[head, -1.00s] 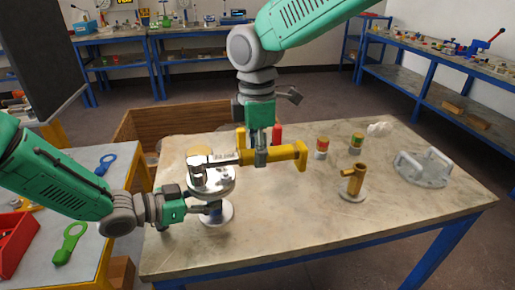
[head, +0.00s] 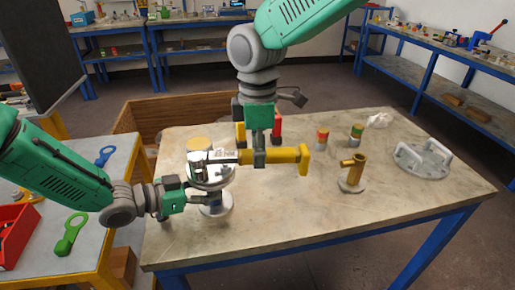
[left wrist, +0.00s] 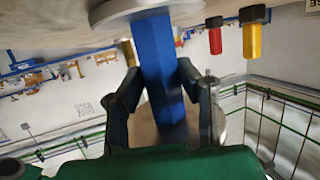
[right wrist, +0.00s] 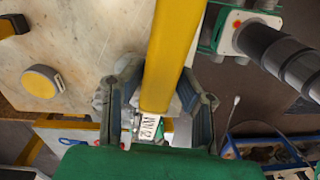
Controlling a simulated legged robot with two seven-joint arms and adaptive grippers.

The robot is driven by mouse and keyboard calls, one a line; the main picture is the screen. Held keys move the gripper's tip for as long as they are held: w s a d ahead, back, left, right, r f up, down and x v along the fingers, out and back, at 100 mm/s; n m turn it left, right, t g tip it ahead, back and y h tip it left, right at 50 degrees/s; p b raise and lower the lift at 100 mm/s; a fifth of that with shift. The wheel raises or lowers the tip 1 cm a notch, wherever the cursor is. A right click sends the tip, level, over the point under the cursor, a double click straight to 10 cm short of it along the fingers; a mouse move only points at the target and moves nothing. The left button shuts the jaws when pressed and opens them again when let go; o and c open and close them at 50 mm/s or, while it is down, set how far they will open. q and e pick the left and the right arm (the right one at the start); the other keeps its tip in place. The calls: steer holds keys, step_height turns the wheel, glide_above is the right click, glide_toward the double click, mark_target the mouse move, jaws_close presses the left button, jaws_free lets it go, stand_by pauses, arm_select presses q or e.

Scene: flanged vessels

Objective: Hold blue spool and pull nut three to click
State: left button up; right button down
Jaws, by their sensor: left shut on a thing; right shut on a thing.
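The blue spool (left wrist: 160,65) shows in the left wrist view between my left fingers (left wrist: 160,100), which are shut on it. In the head view the spool's silver flanged top (head: 212,172) stands at the table's left, and my left gripper (head: 196,194) reaches it from the left. My right gripper (head: 259,157) is shut on a yellow-handled wrench (head: 285,155), also in the right wrist view (right wrist: 175,50). The wrench lies nearly level, its silver head over the flange top. I cannot make out the individual nuts or which is three.
A brass fitting (head: 352,172), two small cans (head: 322,138) (head: 356,135) and a handled flange plate (head: 422,158) stand on the right. A red-handled item (head: 277,127) is behind my right gripper. The front middle of the table (head: 290,220) is clear.

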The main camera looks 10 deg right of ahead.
steer(key=shift+r, duration=2.55)
steer(key=shift+w, duration=0.1)
arm_select(q)
steer(key=o, duration=1.1)
